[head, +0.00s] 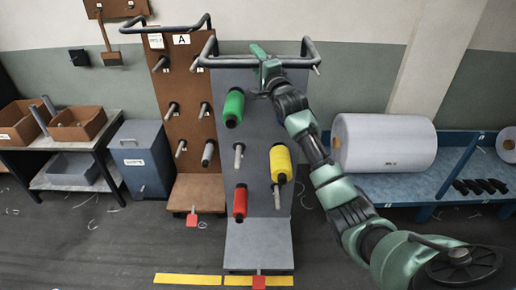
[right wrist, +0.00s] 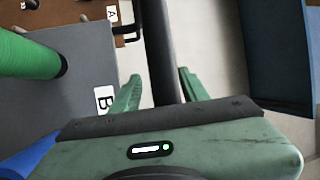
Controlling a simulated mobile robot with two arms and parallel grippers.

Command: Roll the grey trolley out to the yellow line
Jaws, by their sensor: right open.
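The grey trolley (head: 258,235) stands in the middle of the head view. It has an upright grey panel with a dark tube handle (head: 225,62) at the top, and it bears green (head: 233,107), yellow (head: 281,163) and red (head: 240,202) spools. The yellow line (head: 188,279) lies on the floor at its front; the trolley's front edge is close to it. My right gripper (head: 260,55) is at the handle. In the right wrist view, its open fingers (right wrist: 160,92) stand either side of the dark handle tube (right wrist: 158,45). My left gripper is not in view.
A brown trolley (head: 190,135) marked A stands close by on the left. Further left are a grey bin (head: 140,160) and a table with boxes (head: 80,125). A blue bench (head: 400,185) with a big white roll (head: 384,143) is at the right. The front floor is clear.

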